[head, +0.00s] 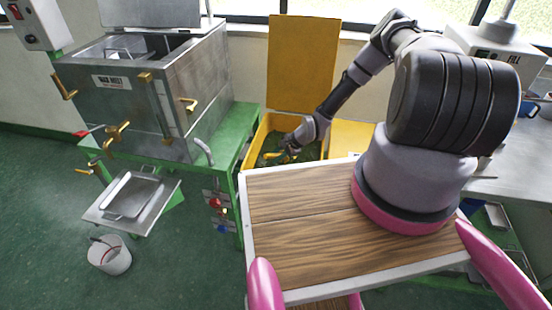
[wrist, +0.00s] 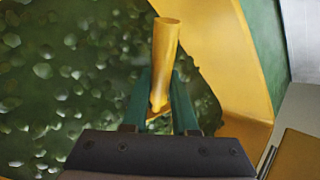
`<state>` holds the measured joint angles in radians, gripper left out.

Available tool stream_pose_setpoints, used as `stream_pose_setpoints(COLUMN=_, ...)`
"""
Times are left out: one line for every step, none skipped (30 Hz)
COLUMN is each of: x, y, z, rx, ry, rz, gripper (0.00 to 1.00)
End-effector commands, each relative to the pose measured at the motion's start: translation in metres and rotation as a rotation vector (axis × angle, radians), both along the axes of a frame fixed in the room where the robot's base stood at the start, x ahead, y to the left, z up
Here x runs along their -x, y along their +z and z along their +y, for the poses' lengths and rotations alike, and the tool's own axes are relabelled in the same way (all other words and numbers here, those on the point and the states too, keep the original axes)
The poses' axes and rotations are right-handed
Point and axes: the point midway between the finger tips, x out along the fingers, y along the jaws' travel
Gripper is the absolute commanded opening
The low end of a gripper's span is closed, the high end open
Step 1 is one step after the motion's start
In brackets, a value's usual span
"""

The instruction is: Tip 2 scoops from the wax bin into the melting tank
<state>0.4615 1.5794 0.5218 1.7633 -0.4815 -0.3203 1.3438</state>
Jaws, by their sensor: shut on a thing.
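The wax bin (head: 256,139) is yellow, stands beyond the wooden deck with its lid raised, and holds dark green wax pellets. In the wrist view its yellow wall (wrist: 222,60) curves along the right and the pellets (wrist: 65,90) fill the left. My gripper (head: 291,150) is down inside the bin's opening, shut on the yellow handle of the scoop (wrist: 166,50). The handle sits between the green fingers (wrist: 160,88); the scoop's bowl cannot be made out. The melting tank (head: 150,100) is a steel box at the left with its lid raised. Its inside is mostly hidden.
A green bench (head: 222,140) carries the tank beside the bin. Brass valves and handles (head: 117,133) stick out from the tank's front. A steel tray (head: 133,195) and white bucket (head: 109,255) stand below. A machine (head: 490,50) stands on the right counter.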

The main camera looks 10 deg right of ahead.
Motion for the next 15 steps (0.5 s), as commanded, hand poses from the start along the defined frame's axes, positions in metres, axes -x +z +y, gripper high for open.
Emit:
stream_pose_setpoints(x=-0.001, y=0.005, z=0.000, rx=0.000, ry=0.001, rz=-0.002, gripper=0.00)
stream_pose_setpoints(x=0.000, y=0.008, z=0.000, rx=0.001, ry=0.002, rz=-0.001, gripper=0.00)
stream_pose_setpoints(x=0.000, y=0.012, z=0.000, rx=0.001, ry=0.002, rz=-0.001, gripper=0.00)
stream_pose_setpoints(x=0.000, y=0.015, z=0.000, rx=0.001, ry=0.002, rz=-0.001, gripper=0.00)
stream_pose_setpoints(x=0.000, y=0.018, z=0.000, rx=0.001, ry=0.002, rz=-0.001, gripper=0.00)
stream_pose_setpoints(x=0.000, y=0.022, z=0.000, rx=0.001, ry=0.002, rz=-0.001, gripper=0.00)
stream_pose_setpoints(x=0.000, y=0.025, z=0.000, rx=0.001, ry=0.002, rz=-0.001, gripper=0.00)
stream_pose_setpoints(x=0.000, y=0.028, z=0.000, rx=0.000, ry=0.001, rz=-0.001, gripper=0.00)
stream_pose_setpoints(x=0.000, y=0.032, z=0.000, rx=0.000, ry=0.001, rz=-0.001, gripper=0.00)
stream_pose_setpoints(x=0.000, y=0.035, z=0.000, rx=0.001, ry=0.002, rz=-0.001, gripper=0.00)
stream_pose_setpoints(x=0.000, y=0.038, z=0.000, rx=0.001, ry=0.002, rz=-0.001, gripper=0.00)
stream_pose_setpoints(x=0.000, y=0.042, z=0.000, rx=0.001, ry=0.002, rz=-0.001, gripper=0.00)
stream_pose_setpoints(x=0.000, y=0.045, z=0.000, rx=0.000, ry=0.001, rz=-0.001, gripper=0.00)
stream_pose_setpoints(x=0.000, y=0.048, z=0.000, rx=0.001, ry=0.000, rz=-0.002, gripper=0.00)
stream_pose_setpoints(x=0.000, y=0.052, z=0.000, rx=0.001, ry=0.001, rz=-0.002, gripper=0.00)
